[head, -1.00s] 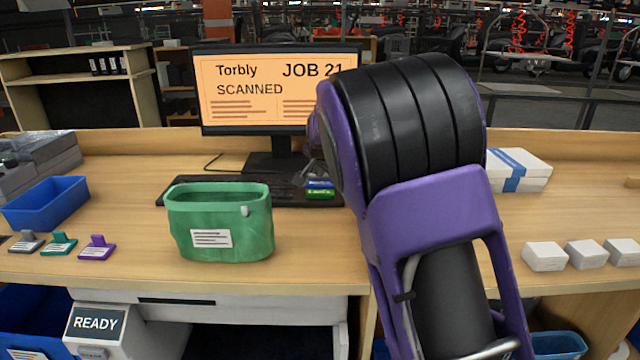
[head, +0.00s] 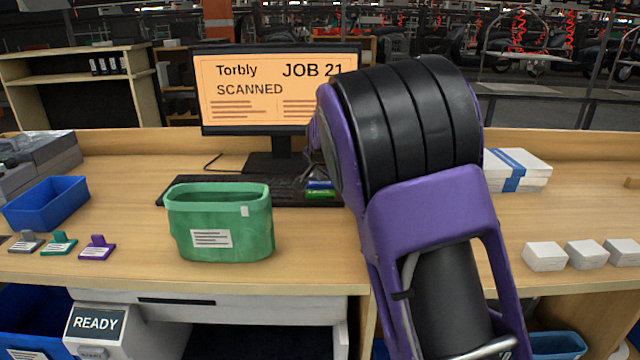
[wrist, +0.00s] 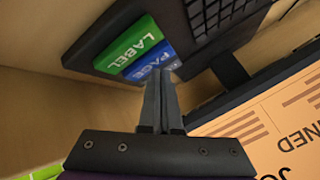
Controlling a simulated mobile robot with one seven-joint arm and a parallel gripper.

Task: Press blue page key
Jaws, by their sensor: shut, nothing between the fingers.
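The blue PAGE key (wrist: 149,66) lies beside the green LABEL key (wrist: 131,47) at the end of the dark keyboard. In the head view the blue key (head: 320,184) sits just behind the green one (head: 320,194), left of my arm. My gripper (wrist: 161,76) is shut and empty. Its fingertips overlap the edge of the blue key in the wrist view and hide part of it. I cannot tell whether they touch it. In the head view my gripper is mostly hidden behind my arm.
The keyboard (head: 240,190) lies before a monitor (head: 262,92) reading "JOB 21 SCANNED". A green bin (head: 220,222) stands in front of the keyboard. A blue tray (head: 45,203) is at left, and white boxes (head: 587,254) are at right.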

